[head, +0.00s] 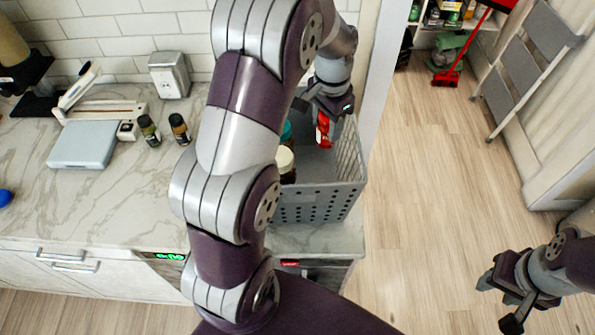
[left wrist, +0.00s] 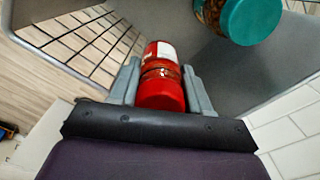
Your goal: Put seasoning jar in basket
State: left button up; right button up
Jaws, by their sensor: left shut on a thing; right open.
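My left gripper (head: 325,112) is shut on a red seasoning jar (head: 323,130) and holds it over the right part of the grey basket (head: 310,207). In the left wrist view the red jar (left wrist: 162,77) sits between the two fingers (left wrist: 160,88), with the basket's slotted wall (left wrist: 85,35) beyond it. I cannot tell whether the jar touches the basket floor. A teal-lidded jar (left wrist: 250,18) stands in the basket; a cream-lidded jar (head: 285,160) is also in it, partly hidden by my left arm. My right gripper (head: 507,300) is open and empty, over the floor at lower right.
Two dark jars (head: 149,130) (head: 180,128) stand on the marble counter (head: 110,205), left of my arm. A white scale (head: 86,144) and a metal box (head: 169,75) are farther left and back. A step ladder (head: 520,70) leans at right. The wooden floor between is clear.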

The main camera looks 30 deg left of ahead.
pick_arm(q)
notch_tip(320, 180, down, 15)
jog(key=p, duration=0.2)
jog(key=shift+d+f+p, duration=0.1)
jog(key=shift+f+p, duration=0.05)
jog(key=shift+p, duration=0.25)
jog(key=shift+f, duration=0.25)
jog(key=shift+w, duration=0.1)
jog(key=shift+f, duration=0.15)
jog(key=o, duration=1.1)
jog(key=shift+o, duration=0.2)
